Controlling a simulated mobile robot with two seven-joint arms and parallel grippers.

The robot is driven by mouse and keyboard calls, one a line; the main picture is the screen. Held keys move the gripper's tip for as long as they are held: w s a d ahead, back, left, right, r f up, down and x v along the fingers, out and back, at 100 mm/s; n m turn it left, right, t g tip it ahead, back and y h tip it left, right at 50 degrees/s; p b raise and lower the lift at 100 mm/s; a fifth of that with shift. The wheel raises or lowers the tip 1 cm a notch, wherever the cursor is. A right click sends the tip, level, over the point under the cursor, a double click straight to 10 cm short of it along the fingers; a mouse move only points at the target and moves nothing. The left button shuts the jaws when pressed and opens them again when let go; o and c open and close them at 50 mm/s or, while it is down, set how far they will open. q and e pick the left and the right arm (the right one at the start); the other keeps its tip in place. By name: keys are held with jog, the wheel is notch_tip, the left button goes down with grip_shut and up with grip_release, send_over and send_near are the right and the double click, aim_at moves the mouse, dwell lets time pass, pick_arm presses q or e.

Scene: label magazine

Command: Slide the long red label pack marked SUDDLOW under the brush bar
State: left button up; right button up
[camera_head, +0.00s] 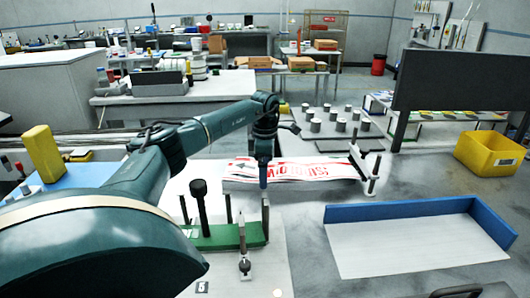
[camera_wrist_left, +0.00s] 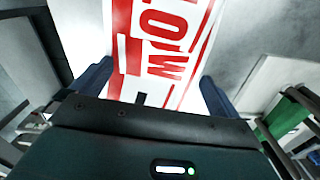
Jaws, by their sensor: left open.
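The long red-and-white label pack (camera_head: 290,171) lies flat on the pale table in the head view, its large red lettering partly hidden by my left gripper. It also shows in the left wrist view (camera_wrist_left: 172,45), running between the fingers with red letters ending in "OW". My left gripper (camera_head: 264,184) points down at the pack's near-left part. In the left wrist view its blue fingers (camera_wrist_left: 157,72) are apart, one on each side of the pack; I cannot tell whether they touch it. A pale bar with dark posts (camera_head: 358,160) stands at the pack's right end. I cannot tell whether it is the brush bar.
A green base (camera_head: 225,237) with dark upright posts stands in front of the pack. A blue-walled tray (camera_head: 420,246) is at the right. Several metal cylinders stand on a grey plate (camera_head: 345,131) behind. A yellow bin (camera_head: 490,152) sits far right.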

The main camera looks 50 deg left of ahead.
pick_arm(q)
jog(key=shift+f, duration=0.95)
